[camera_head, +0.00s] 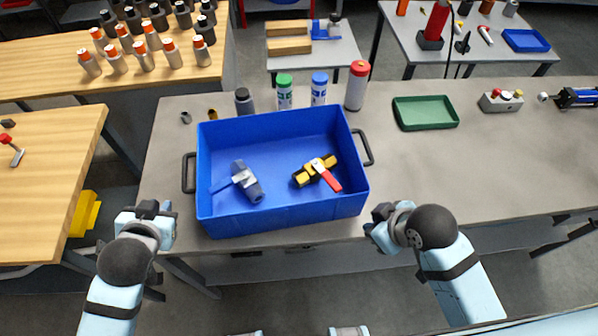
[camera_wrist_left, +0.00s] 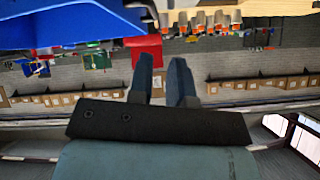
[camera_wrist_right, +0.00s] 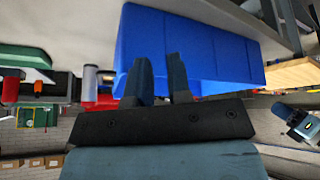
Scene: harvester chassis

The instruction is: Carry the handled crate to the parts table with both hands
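The handled crate (camera_head: 283,215) is an open blue box on the grey workbench, with a dark handle at its left end (camera_head: 189,173) and another at its right end (camera_head: 363,147). It holds a grey-blue tool (camera_head: 244,182) and a yellow valve with a red lever (camera_head: 317,172). My left gripper (camera_head: 155,209) is in front and left of the crate, apart from it; its fingers (camera_wrist_left: 160,65) are parted and empty. My right gripper (camera_head: 376,222) is near the front right corner; its fingers (camera_wrist_right: 160,65) are parted and empty, with the crate (camera_wrist_right: 200,45) beyond. Which table is the parts table I cannot tell.
Several bottles and a red-capped canister (camera_head: 356,86) stand close behind the crate. A green tray (camera_head: 426,113) lies to the right. Wooden tables stand at the left (camera_head: 45,170) and back left (camera_head: 60,82). The bench right of the crate is largely clear.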

